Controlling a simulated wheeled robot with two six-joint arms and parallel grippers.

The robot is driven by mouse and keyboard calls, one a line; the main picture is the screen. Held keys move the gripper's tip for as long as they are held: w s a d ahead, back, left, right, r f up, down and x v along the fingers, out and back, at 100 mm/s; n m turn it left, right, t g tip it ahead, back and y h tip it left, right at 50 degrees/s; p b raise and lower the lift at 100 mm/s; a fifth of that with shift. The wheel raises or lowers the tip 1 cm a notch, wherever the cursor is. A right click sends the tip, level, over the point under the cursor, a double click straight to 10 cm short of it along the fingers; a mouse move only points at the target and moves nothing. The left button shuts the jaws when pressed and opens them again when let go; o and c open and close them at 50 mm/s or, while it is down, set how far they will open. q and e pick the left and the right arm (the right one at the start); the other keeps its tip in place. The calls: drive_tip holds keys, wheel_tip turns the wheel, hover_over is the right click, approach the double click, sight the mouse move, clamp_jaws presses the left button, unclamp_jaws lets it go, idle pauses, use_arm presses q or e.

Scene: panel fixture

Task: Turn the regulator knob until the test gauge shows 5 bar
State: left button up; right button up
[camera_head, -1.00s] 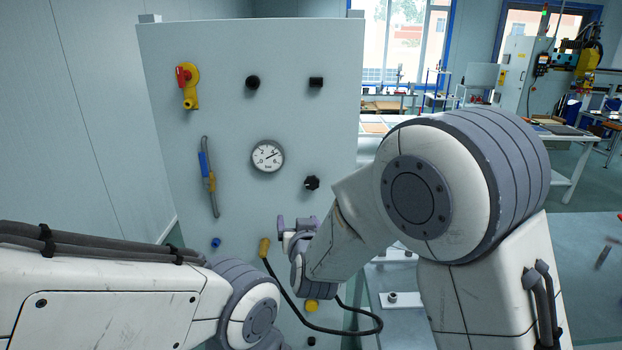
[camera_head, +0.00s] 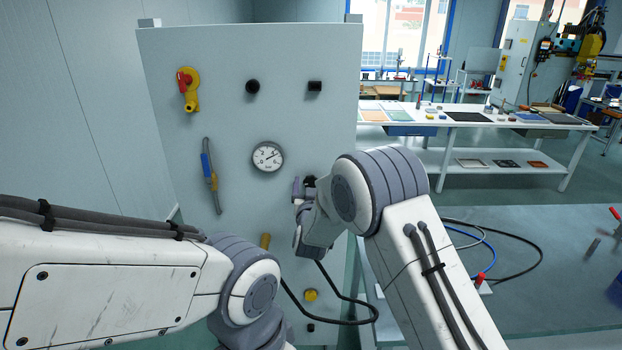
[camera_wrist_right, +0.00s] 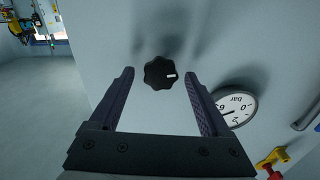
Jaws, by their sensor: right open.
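The black lobed regulator knob (camera_wrist_right: 160,71) is on the panel in the right wrist view, with a white mark towards the right. It lies ahead of and between the open fingers of my right gripper (camera_wrist_right: 158,80); contact cannot be told. In the head view my right gripper (camera_head: 303,188) is at the knob, which is mostly hidden behind it. The round white gauge (camera_head: 268,157) is up and left of it, needle towards the upper right; the value is too small to read surely. The gauge (camera_wrist_right: 236,108) also shows in the wrist view. My left gripper is out of view.
The panel (camera_head: 240,120) also carries a red-yellow valve (camera_head: 188,90), two black fittings (camera_head: 253,87) above, a blue-grey handle (camera_head: 210,175) and a yellow button (camera_head: 310,295). A black hose (camera_head: 345,321) loops below my right arm. My left forearm covers the lower left.

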drive_tip(key=shift+w, duration=0.25)
clamp_jaws()
drive_tip(key=shift+f+n+b, duration=0.1)
drive_tip(key=shift+n+b, duration=0.5)
drive_tip(key=shift+b, duration=0.05)
drive_tip(key=shift+a+n+b, duration=0.1)
drive_tip(key=shift+n+b, duration=0.65)
drive_tip(key=shift+n, duration=0.35)
drive_tip(key=shift+n+b, duration=0.65)
drive_tip(key=shift+n, duration=1.35)
